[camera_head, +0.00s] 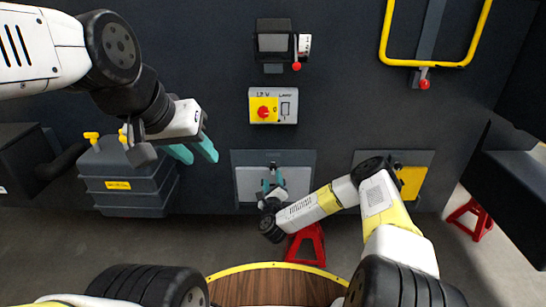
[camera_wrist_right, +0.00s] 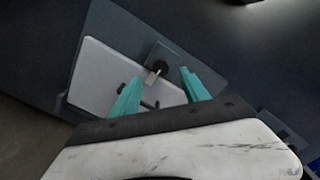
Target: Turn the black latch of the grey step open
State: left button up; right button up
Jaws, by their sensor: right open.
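The grey step (camera_head: 246,182) is a light grey panel in a dark frame on the chassis wall, and it also shows tilted in the right wrist view (camera_wrist_right: 98,78). My right gripper (camera_head: 272,181) is open in front of the step. In its wrist view its teal fingertips (camera_wrist_right: 160,77) stand either side of the latch, with no visible grip. My left gripper (camera_head: 195,150) appears open and empty, left of the step.
A red-knob switch box (camera_head: 287,105) and a small lever unit (camera_head: 274,43) sit above the step. A yellow panel (camera_head: 410,183) is at right, below a yellow rail (camera_head: 383,38). Grey tanks (camera_head: 125,183) stand at left. A red stand (camera_head: 305,243) is below.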

aim_at(273, 168)
jog(key=w, duration=0.7)
jog(key=shift+w, duration=0.35)
grip_shut()
